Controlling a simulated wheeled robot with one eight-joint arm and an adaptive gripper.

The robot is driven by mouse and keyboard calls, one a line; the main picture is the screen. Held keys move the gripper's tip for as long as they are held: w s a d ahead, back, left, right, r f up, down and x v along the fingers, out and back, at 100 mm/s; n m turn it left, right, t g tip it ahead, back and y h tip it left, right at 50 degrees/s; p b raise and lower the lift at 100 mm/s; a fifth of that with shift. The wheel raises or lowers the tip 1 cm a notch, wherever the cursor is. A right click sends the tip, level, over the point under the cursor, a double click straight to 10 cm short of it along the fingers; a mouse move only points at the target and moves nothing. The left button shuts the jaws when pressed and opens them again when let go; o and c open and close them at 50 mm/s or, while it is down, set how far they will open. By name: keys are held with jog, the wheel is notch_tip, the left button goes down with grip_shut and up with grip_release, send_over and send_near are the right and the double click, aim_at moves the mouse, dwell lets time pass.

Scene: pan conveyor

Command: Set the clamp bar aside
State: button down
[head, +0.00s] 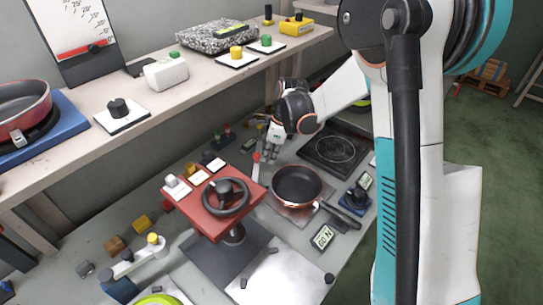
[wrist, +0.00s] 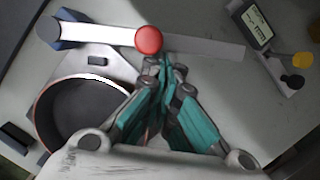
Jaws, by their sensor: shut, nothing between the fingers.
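The clamp bar (wrist: 100,35) is a pale bar with a round red knob (wrist: 150,40) at one end and a blue block at the other. In the wrist view it lies across the top, beyond the pan. In the head view its red end (head: 256,157) shows beside my gripper; the red stand hides part of it. The black frying pan (head: 297,185) sits on a light plate, and shows at lower left in the wrist view (wrist: 85,115). My gripper (wrist: 166,68) is shut and empty, its fingertips close to the knob; I cannot tell if they touch.
A red stand with a black handwheel (head: 226,195) rises left of the pan. A dark hotplate (head: 334,149) lies behind it to the right. A shelf (head: 190,95) with blocks and knobs runs along the back. Small displays stand around the bench.

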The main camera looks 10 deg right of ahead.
dwell(0.4)
jog(key=d, duration=0.2)
jog(key=s+d, duration=0.1)
jog(key=d, duration=0.1)
jog(key=shift+s+d+r, duration=0.1)
jog(key=shift+d+r, duration=0.05)
jog(key=s+r+n+t+p, duration=0.1)
jog(key=s+r+n+p, duration=0.35)
jog(key=r, duration=1.25)
jog(key=s+r+n+t+h, duration=0.1)
jog(key=s+r+n+t, duration=0.1)
jog(key=s+n, duration=0.7)
jog(key=s+r+n+t+h+b, duration=0.1)
jog(key=s+r+n+t, duration=0.1)
jog(key=s+n, duration=0.7)
jog(key=shift+s+d+t+h, duration=0.25)
jog(key=shift+s+t, duration=0.35)
jog(key=shift+s, duration=1.8)
